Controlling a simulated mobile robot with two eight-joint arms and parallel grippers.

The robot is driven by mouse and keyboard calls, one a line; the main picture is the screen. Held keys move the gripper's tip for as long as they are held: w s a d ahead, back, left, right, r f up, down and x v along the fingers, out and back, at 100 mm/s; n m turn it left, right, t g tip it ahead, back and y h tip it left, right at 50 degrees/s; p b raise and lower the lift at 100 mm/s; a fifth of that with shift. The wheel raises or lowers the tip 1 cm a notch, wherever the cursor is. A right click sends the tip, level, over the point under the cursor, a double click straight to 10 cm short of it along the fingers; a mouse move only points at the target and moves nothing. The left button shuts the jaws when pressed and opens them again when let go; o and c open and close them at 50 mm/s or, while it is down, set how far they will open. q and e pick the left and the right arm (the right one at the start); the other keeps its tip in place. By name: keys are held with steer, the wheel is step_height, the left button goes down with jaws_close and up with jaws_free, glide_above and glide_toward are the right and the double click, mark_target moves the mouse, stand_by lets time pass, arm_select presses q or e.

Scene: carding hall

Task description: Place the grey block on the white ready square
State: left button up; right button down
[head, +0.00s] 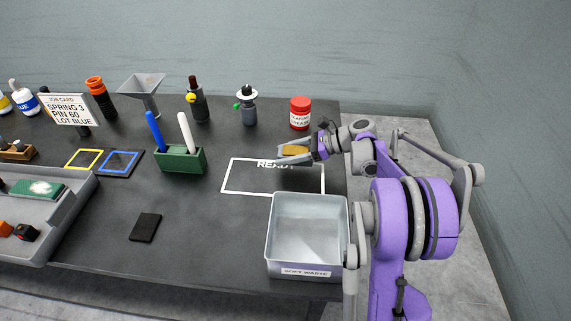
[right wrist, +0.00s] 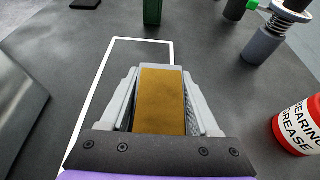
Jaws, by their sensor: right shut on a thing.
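My right gripper (head: 296,151) is shut on a block (head: 291,150) with a tan top face; a narrow grey edge shows at its far end. In the right wrist view the block (right wrist: 161,98) lies lengthwise between the two fingers (right wrist: 160,100). The white ready square (head: 233,192) is an outline on the dark table with READY lettering, partly covered by the gripper. The block is at its far right part. The outline (right wrist: 94,90) runs left of and beyond the gripper in the wrist view. I cannot tell whether the block touches the table. My left gripper is not in view.
The grey soft waste bin (head: 306,267) stands just in front of the square. A red grease tin (head: 300,114) stands close behind the gripper. A green holder (head: 181,160) with two upright handles is to the left. A dark flat block (head: 145,227) lies front left.

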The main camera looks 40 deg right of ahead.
mark_target(286, 168)
steer(key=shift+f, duration=1.8)
steer(key=shift+c, duration=0.6)
jaws_free()
steer(key=shift+f, duration=0.1)
steer(key=shift+s+d+r, duration=0.1)
steer(key=shift+d+r, duration=0.05)
steer(key=shift+r, duration=0.05)
steer(key=v, duration=1.1)
steer(key=shift+s+d, duration=0.25)
steer(key=shift+d, duration=0.05)
